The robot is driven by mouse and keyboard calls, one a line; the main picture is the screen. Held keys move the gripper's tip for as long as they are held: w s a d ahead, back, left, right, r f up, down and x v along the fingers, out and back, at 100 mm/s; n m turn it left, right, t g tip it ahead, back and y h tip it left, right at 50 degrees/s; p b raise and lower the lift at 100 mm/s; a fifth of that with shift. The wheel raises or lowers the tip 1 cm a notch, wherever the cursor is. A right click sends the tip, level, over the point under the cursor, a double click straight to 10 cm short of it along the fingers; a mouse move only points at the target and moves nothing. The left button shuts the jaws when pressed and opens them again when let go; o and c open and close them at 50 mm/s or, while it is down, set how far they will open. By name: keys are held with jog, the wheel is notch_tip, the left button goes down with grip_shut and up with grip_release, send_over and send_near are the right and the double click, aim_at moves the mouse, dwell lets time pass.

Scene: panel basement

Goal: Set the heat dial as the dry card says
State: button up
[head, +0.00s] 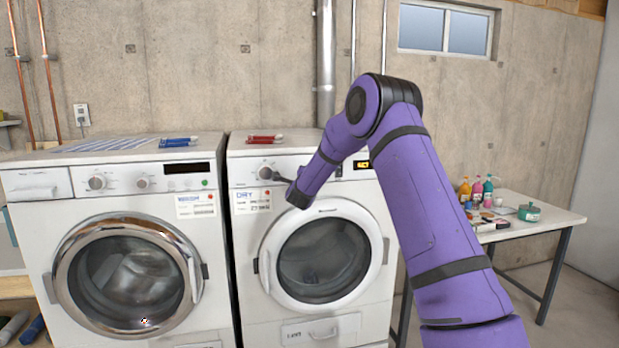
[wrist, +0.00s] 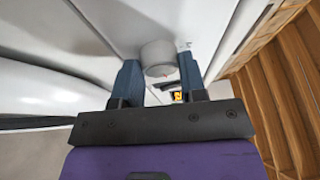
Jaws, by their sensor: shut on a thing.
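The dryer (head: 331,309) is the right-hand white machine, with a round glass door. Its left dial (head: 265,172) shows on the front panel, beside the tip of my gripper (head: 282,178). In the wrist view a round, pale dial (wrist: 158,52) sits between the two blue fingers of my gripper (wrist: 160,72), which is shut on it. The dial's setting cannot be read. The dry card (head: 252,200) hangs below the dial, headed "DRY"; its smaller print is too small to read. My arm hides part of the dryer's panel.
The washer (head: 52,240) stands left, with a wash card (head: 196,205) and dials. Red items (head: 265,138) lie on the dryer, blue ones (head: 178,142) on the washer. At right, a table (head: 540,216) holds bottles and a green pot (head: 529,212).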

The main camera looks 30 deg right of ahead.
jog(key=shift+m+g+y, duration=0.3)
jog(key=shift+m, duration=0.8)
jog(key=o, duration=0.9)
jog(key=shift+d, duration=0.1)
jog(key=shift+s, duration=0.1)
jog(key=v, duration=1)
jog(key=shift+s+a+r, duration=0.1)
jog(key=shift+s+a, duration=0.15)
jog(key=shift+a, duration=0.05)
